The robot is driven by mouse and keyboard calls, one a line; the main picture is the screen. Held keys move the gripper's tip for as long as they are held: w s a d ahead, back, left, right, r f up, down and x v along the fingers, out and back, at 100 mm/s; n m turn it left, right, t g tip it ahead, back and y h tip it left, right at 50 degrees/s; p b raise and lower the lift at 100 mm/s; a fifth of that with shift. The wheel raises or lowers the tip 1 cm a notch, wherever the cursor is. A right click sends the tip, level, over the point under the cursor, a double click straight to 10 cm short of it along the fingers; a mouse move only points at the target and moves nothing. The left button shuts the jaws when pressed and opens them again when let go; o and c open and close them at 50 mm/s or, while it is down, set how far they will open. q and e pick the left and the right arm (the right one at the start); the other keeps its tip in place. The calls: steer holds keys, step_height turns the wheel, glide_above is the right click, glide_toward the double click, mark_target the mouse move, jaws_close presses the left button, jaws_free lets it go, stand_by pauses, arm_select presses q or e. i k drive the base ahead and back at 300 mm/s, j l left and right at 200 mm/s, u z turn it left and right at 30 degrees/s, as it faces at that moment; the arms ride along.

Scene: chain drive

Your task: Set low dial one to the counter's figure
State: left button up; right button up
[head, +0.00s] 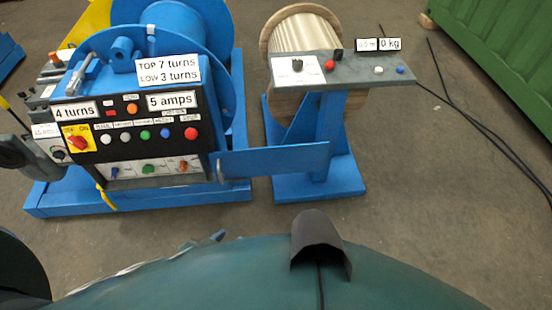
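A blue winch carries a black control panel (150,128). A white readout (75,111) on it says "4 turns" and another readout (172,100) says "5 amps". A sign (167,70) above reads "TOP 7 turns, LOW 3 turns". A pale strip along the panel's bottom holds three small knobs: a left one (114,171), a green one (148,169) and an orange one (183,166). Their settings, and which is low dial one, are too small to tell. My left gripper (40,155) is at the panel's left side; its fingers are unclear. My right gripper is out of view.
A red rotary switch on a yellow plate (77,138) and a row of coloured buttons (148,135) sit above the knobs. A blue stand with a grey console (340,68) and a wooden reel are to the right. Black cables lie on the floor at right.

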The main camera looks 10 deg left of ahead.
mark_target(115, 171)
steer(key=u, duration=1.35)
